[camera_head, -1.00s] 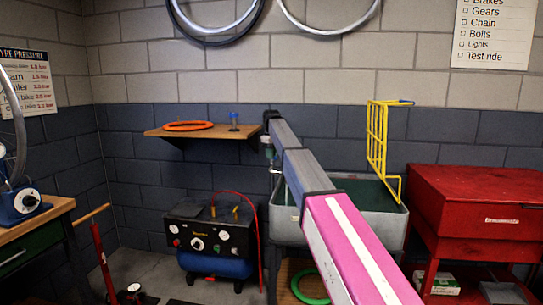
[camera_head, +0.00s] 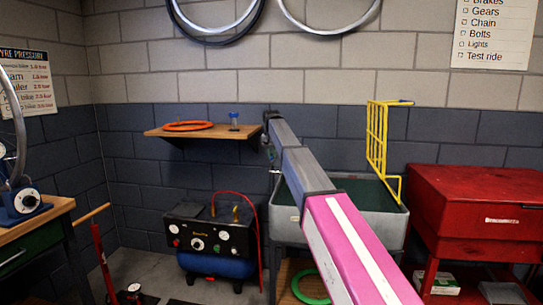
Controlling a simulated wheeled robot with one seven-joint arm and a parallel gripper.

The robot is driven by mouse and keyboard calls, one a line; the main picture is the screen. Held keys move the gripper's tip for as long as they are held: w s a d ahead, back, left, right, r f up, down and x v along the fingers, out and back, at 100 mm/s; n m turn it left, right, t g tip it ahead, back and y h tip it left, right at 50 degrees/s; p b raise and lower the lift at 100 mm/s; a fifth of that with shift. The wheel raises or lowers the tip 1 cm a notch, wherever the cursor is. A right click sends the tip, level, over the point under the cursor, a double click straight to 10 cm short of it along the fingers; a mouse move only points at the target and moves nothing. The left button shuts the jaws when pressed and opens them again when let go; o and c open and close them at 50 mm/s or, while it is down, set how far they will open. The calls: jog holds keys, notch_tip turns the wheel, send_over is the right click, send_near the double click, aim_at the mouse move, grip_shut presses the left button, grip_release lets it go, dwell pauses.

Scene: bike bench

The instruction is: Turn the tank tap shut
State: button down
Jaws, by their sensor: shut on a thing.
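The grey parts-washing tank (camera_head: 283,222) stands against the back wall, right of the compressor, with dark green inside. My arm reaches across in front of it. The tank tap (camera_head: 275,172) shows as a small pale metal piece at the tank's left rim. My gripper (camera_head: 270,157) hangs down from the arm's far end, just above that metal piece, and is shut on the tap. The fingers are small and partly hidden by the arm, so the tap handle's angle cannot be made out.
A yellow rack (camera_head: 377,140) rises at the tank's right. A compressor (camera_head: 212,240) and red cabinet (camera_head: 478,203) flank the tank.

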jog(key=shift+r+m, duration=0.1)
jog(key=shift+m, duration=0.6)
jog(key=c, duration=1.2)
grip_release()
jog(key=shift+o, duration=0.2)
jog(key=shift+r, duration=0.1)
notch_tip(320, 180, up, 10)
jog(key=shift+r, duration=0.25)
jog(key=shift+s, duration=0.1)
